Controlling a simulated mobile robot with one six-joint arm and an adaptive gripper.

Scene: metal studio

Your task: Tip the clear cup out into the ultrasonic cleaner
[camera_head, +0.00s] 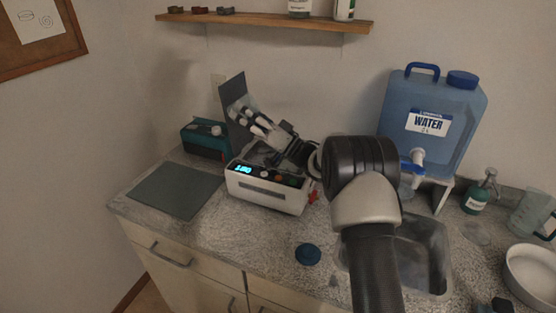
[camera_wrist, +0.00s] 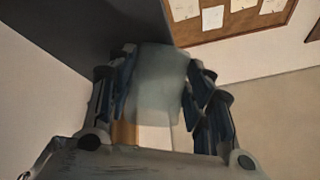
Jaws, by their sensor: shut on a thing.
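The ultrasonic cleaner (camera_head: 268,194) stands on the counter, a white box with a lit display and its dark lid (camera_head: 233,97) raised at the back. My gripper (camera_head: 254,120) is above the cleaner's left part, close to the lid, and angled up and to the left. In the wrist view my gripper (camera_wrist: 160,95) is shut on the clear cup (camera_wrist: 160,75), a pale, see-through shape between the two fingers. In the head view the cup is hard to make out. Its tilt, contents and mouth cannot be told. My wrist hides part of the cleaner's opening.
A teal box (camera_head: 204,140) and a grey mat (camera_head: 177,190) lie left of the cleaner. A blue water container (camera_head: 432,110) stands to the right, behind a sink (camera_head: 425,255). A blue round lid (camera_head: 308,254) lies in front. A wooden shelf (camera_head: 265,22) hangs above.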

